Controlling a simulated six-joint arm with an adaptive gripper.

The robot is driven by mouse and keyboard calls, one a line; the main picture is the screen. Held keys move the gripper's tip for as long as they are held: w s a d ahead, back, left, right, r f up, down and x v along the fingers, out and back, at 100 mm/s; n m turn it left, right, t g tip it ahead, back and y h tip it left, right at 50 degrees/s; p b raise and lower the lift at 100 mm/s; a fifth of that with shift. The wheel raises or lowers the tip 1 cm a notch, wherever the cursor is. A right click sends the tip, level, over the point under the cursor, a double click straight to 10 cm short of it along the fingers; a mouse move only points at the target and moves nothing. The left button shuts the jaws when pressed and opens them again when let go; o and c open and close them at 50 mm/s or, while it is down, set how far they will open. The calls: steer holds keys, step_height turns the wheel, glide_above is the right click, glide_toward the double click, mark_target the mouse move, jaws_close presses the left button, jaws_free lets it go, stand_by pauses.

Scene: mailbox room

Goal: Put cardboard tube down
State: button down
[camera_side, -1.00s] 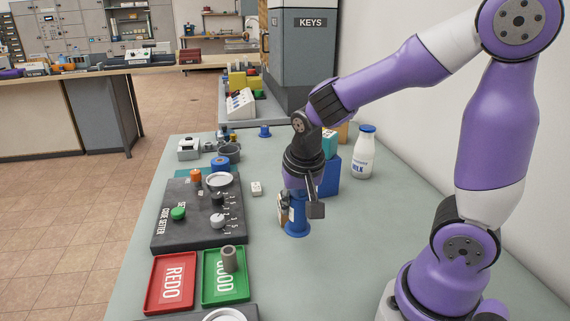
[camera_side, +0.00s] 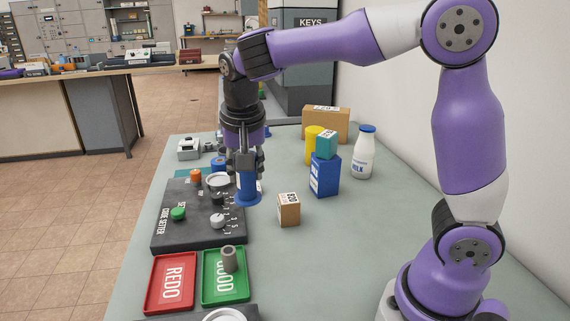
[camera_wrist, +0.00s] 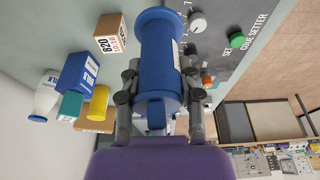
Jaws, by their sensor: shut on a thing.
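My gripper (camera_side: 247,165) points down and is shut on a blue flanged, spool-like tube (camera_side: 248,186) with a pale label. The wrist view shows the blue tube (camera_wrist: 161,60) upright between the two fingers (camera_wrist: 157,100). It is beside the right edge of the dark code setter panel (camera_side: 180,240); I cannot tell whether its base touches anything. A grey-brown hollow tube (camera_side: 229,259) stands on the green GOOD tray (camera_side: 210,294). I cannot tell which of these is cardboard.
A small brown box (camera_side: 288,211) stands right of the held tube. Behind it are a blue box (camera_side: 326,177) with a teal box (camera_side: 326,143) on top, a yellow cylinder (camera_side: 312,150) and a milk bottle (camera_side: 363,155). A red REDO tray (camera_side: 152,302) lies front left.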

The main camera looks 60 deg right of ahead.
steer(key=w+d+f, duration=0.2)
steer(key=w+d, duration=0.7)
steer(key=d, duration=0.4)
steer(key=shift+w+d+f, duration=0.1)
steer(key=shift+d+f, duration=1.65)
steer(key=shift+d, duration=0.4)
steer(key=shift+w+d+f, duration=0.15)
steer(key=shift+d+f, duration=1.65)
steer(key=shift+d, duration=0.35)
steer(key=shift+w+d+f, duration=0.1)
steer(key=shift+d+f, duration=1.65)
steer(key=shift+d, duration=0.4)
steer(key=shift+f, duration=0.1)
steer(key=c, duration=0.5)
jaws_free()
